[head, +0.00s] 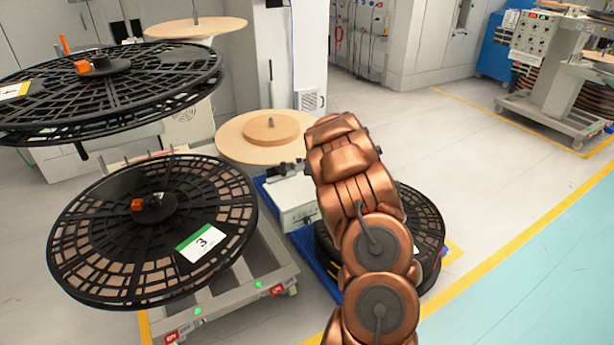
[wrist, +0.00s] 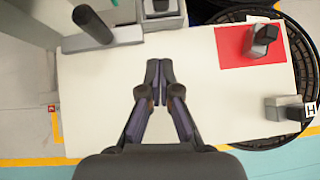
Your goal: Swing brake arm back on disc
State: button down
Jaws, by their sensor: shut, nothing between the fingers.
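My gripper (wrist: 159,72) is shut and empty in the wrist view, its fingertips together above a white surface (wrist: 190,100). In the head view my copper arm hides much of the area near it. I cannot tell for sure which part is the brake arm. A dark round handle-like part (wrist: 93,25) on a grey bar lies at the upper left in the wrist view, apart from the fingertips. A dark grey block (wrist: 262,38) sits on a red square (wrist: 232,52) at the upper right. A pale wooden disc (head: 235,142) is left of my arm in the head view.
A black reel labelled 3 (head: 120,215) stands on a grey cart (head: 250,300) at left, below a larger black reel (head: 110,90). A white box (head: 296,200) stands beside my arm. Another black reel (head: 424,225) shows behind my arm. Open floor lies at right.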

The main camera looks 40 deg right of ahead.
jog(key=b+v, duration=0.1)
jog(key=v, duration=0.7)
jog(key=shift+s+d+r, duration=0.1)
jog(key=shift+r, duration=0.05)
dwell(0.6)
